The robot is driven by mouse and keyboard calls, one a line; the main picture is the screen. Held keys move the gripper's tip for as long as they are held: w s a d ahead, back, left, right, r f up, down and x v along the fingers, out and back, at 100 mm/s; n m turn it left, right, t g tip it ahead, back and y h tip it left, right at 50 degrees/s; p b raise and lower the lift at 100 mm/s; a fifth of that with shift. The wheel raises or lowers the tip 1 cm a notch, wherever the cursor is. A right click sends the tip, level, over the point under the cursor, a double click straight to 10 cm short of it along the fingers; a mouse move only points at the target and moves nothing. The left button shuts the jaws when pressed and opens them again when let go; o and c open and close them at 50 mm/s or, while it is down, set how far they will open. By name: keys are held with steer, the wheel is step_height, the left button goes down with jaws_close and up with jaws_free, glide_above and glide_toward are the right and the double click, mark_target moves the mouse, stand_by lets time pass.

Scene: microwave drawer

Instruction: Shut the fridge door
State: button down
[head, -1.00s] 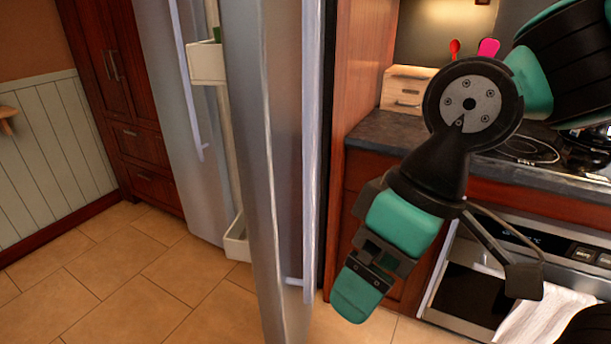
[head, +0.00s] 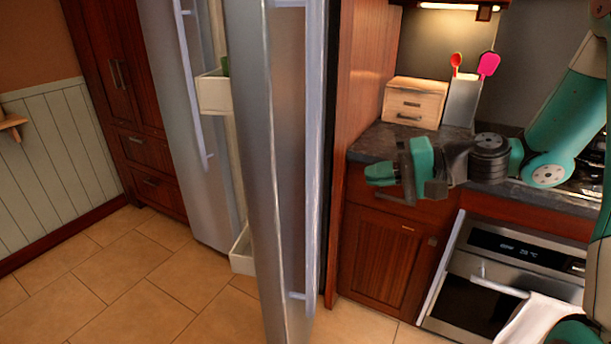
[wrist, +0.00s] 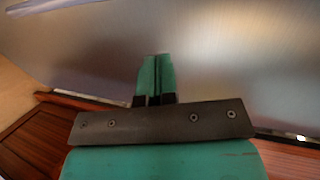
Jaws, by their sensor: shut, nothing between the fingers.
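The fridge door (head: 282,190) is a tall steel panel standing open, seen nearly edge-on in the head view. Its long handle (head: 311,150) is on the right, outer side. White door bins (head: 213,95) show on its left, inner side. My gripper (head: 378,174) is to the right of the door, in front of the counter, with its fingers pointing left. In the wrist view my gripper (wrist: 155,78) has its green fingers together and empty, with the door's brushed steel face (wrist: 225,60) ahead. I cannot tell whether they touch it; in the head view a gap shows.
The other fridge door (head: 180,130) stands to the left with its own handle. A counter (head: 375,142) with a small wooden drawer box (head: 414,103) and the oven (head: 500,275) with a towel (head: 535,325) are on the right. Tiled floor (head: 140,285) is clear at the left.

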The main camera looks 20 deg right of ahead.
mark_target(292, 182)
steer(key=p+x, duration=0.1)
steer(key=x, duration=0.3)
steer(key=p+x, duration=0.1)
steer(key=x, duration=0.3)
steer(key=r+p+x, duration=0.1)
steer(key=x, duration=0.4)
steer(key=shift+a, duration=0.3)
